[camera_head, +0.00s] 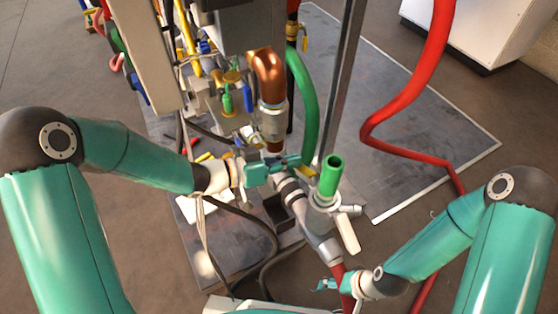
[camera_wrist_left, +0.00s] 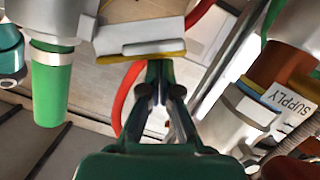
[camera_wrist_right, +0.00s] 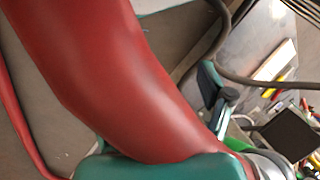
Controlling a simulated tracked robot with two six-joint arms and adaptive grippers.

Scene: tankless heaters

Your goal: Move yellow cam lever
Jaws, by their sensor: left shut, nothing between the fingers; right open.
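A small yellow piece, likely the yellow cam lever (camera_head: 309,172), shows just right of my left gripper's tips in the head view. In the left wrist view a yellow edge (camera_wrist_left: 142,58) runs along a pale grey plate, just ahead of the fingertips; I cannot tell whether they touch. My left gripper (camera_head: 297,161) is shut and empty; its closed fingers also show in the left wrist view (camera_wrist_left: 159,68). My right gripper (camera_head: 325,285) is open, low beside the red hose. In the right wrist view the hose hides much of it; one teal finger (camera_wrist_right: 214,90) shows.
A green-capped valve (camera_head: 328,178) with a white handle (camera_head: 348,233) stands right of my left gripper. A copper elbow (camera_head: 267,78) and a green hose (camera_head: 305,90) rise behind it. A red hose (camera_wrist_right: 110,75) crosses close to my right wrist camera. A grey post (camera_head: 342,75) stands behind.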

